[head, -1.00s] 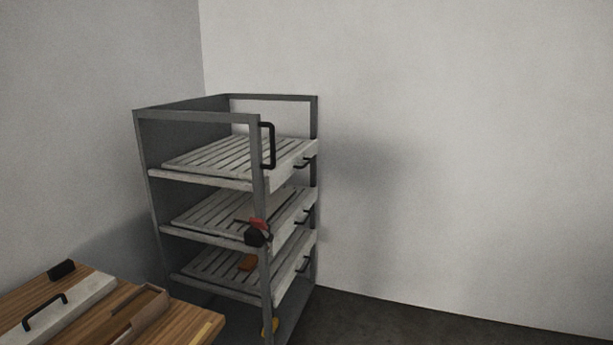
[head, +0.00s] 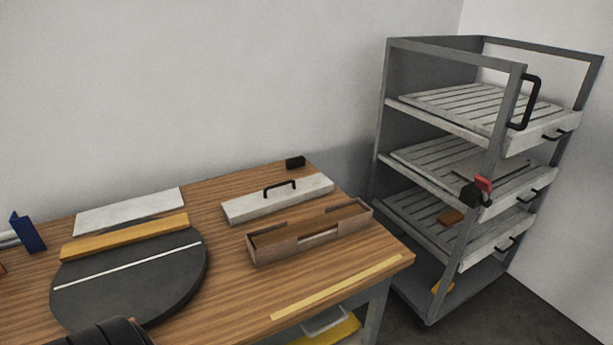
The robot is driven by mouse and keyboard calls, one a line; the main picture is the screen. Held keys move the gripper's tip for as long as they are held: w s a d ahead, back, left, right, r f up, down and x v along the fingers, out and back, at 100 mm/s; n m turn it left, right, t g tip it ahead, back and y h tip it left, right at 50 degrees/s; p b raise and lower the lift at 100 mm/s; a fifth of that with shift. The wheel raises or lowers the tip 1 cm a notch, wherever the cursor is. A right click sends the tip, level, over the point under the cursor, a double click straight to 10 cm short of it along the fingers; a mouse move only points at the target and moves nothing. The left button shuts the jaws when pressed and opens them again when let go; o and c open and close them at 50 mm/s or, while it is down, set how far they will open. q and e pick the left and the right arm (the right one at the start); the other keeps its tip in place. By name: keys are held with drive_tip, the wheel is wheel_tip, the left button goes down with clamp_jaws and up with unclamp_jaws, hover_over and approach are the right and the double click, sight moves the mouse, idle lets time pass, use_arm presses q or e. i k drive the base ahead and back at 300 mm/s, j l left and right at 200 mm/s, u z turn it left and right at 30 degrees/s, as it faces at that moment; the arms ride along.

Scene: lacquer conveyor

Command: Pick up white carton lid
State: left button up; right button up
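Two flat white pieces lie on the wooden table. One is a long white lid-like piece with a black handle (head: 278,199), behind an open brown box (head: 308,236). The other is a plain white slab (head: 130,211) at the back left, behind a yellow-orange bar. I cannot tell for sure which one is the carton lid. No gripper fingers show; only a dark rounded part, probably of my arm, comes in at the bottom left edge.
A dark round disc (head: 130,280) with a white line lies on the wooden table (head: 240,290). A small black block (head: 295,163) sits at the back edge. A grey rack (head: 392,120) with slatted shelves stands at the right. The table's front right is mostly clear.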

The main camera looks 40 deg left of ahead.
sight(282, 194)
drive_tip(key=u, duration=1.6)
drive_tip(key=l+u, duration=0.2)
drive_tip(key=u, duration=0.15)
drive_tip(key=l+u, duration=0.35)
drive_tip(key=k+u, duration=0.1)
drive_tip(key=u, duration=0.25)
